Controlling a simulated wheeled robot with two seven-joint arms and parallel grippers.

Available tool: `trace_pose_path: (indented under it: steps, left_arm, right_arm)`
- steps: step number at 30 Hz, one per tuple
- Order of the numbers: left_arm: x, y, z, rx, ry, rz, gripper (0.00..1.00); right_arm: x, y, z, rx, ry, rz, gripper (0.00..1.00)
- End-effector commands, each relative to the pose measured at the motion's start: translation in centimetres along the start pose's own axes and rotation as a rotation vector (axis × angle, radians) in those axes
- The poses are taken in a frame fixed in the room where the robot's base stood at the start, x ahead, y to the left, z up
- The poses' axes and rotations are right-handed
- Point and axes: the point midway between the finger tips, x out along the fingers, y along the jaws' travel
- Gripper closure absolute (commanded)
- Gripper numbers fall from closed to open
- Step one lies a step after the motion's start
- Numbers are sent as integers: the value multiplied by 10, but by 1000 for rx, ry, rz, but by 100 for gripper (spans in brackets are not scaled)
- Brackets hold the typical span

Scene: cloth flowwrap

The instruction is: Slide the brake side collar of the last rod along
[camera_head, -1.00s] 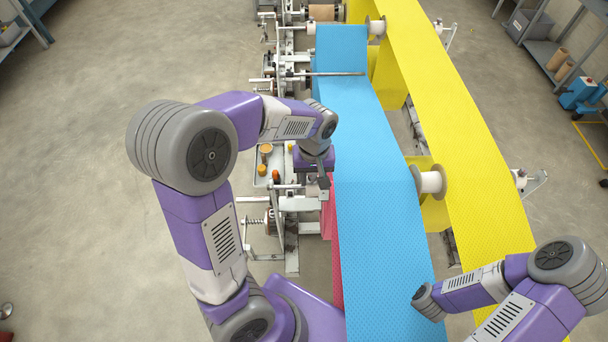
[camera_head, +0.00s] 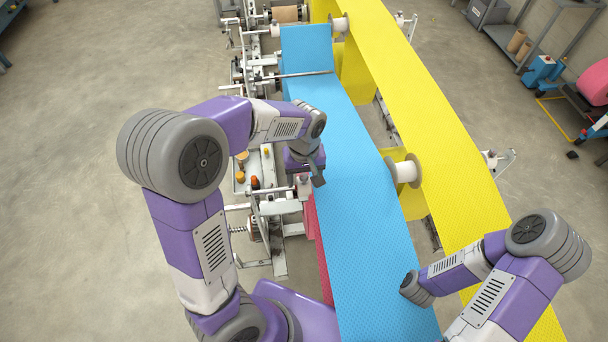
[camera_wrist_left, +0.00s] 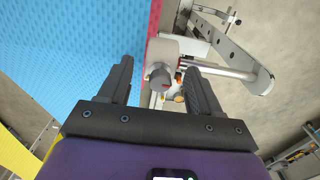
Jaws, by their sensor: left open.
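In the left wrist view a pale collar (camera_wrist_left: 163,50) with a dark grey knob (camera_wrist_left: 159,77) sits on a rod (camera_wrist_left: 225,70) beside the edge of the blue web (camera_wrist_left: 70,45). My left gripper (camera_wrist_left: 160,72) is open, with its two dark fingers on either side of the knob and no clear contact. In the head view my left gripper (camera_head: 318,172) hangs at the left edge of the blue web, partly hidden by its own wrist. Which rod of the machine this is, I cannot tell. My right gripper does not show; only its arm is at lower right.
The blue web (camera_head: 345,190) runs down the machine, with a red web (camera_head: 319,240) at its left edge. A slotted metal bracket (camera_wrist_left: 225,40) stands near the rod. The floor at left is clear.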

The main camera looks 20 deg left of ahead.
Motion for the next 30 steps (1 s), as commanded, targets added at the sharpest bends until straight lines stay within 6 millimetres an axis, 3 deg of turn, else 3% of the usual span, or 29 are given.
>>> trace_pose_path:
  steps: [15, 30]
  left_arm:
    - [-70, 1, 0, 1, 3, 3, 36]
    - [-75, 0, 0, 0, 1, 1, 36]
  right_arm:
    - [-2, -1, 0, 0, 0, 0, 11]
    - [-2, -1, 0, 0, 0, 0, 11]
